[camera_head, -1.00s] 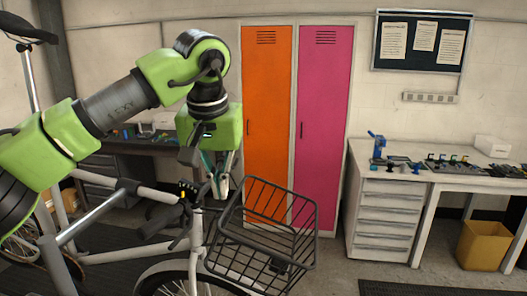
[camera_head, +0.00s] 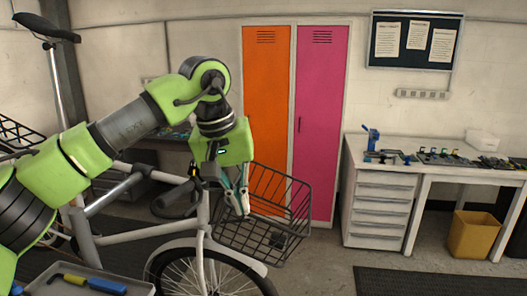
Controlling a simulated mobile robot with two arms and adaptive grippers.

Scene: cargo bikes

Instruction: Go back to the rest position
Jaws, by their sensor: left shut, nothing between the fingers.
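My left arm comes in from the left and bends over the bike's front. My left gripper (camera_head: 241,207) points down, its fingers together with nothing held. In the picture it overlaps the left part of the black wire basket (camera_head: 262,222); I cannot tell whether it touches it. The white bike (camera_head: 203,246) stands with its front wheel (camera_head: 210,280) below the gripper and its dark handlebar grip just left of it. My left arm hides part of the bike. My right gripper is out of view.
A grey tray (camera_head: 140,287) with a yellow-and-black tool (camera_head: 68,279) and a blue-and-yellow one (camera_head: 105,286) is at the bottom left. Orange (camera_head: 266,110) and pink lockers (camera_head: 320,120) stand behind.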

